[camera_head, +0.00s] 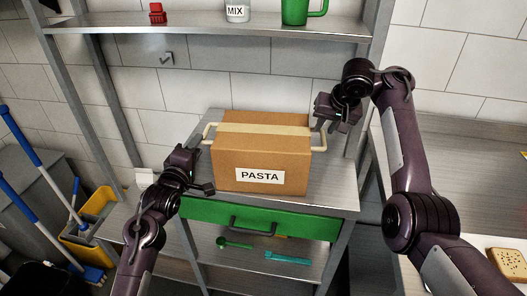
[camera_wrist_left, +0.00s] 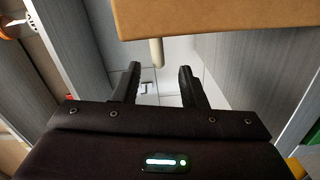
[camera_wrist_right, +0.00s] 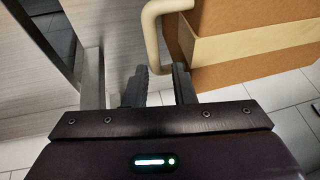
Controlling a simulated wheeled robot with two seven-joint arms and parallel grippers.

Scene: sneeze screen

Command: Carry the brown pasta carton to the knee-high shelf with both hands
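The brown pasta carton (camera_head: 262,155) stands upright on a grey worktop (camera_head: 335,185) with a green drawer below it. It has a pale handle on its left side (camera_head: 208,133) and another on its right side (camera_head: 321,137). My left gripper (camera_head: 205,178) is open and empty, in front of and below the left handle. In the left wrist view that handle (camera_wrist_left: 157,52) shows ahead, between the fingertips and apart from them. My right gripper (camera_head: 330,113) is open and empty, close to the right handle. In the right wrist view this handle (camera_wrist_right: 150,32) lies just beyond the fingertips.
A lower shelf (camera_head: 215,250) under the green drawer (camera_head: 285,220) holds a green spoon (camera_head: 235,244) and a teal utensil (camera_head: 287,258). An upper shelf (camera_head: 200,22) holds a red item, a MIX jar and a green mug. A yellow bucket (camera_head: 92,218) and blue-handled tools stand left.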

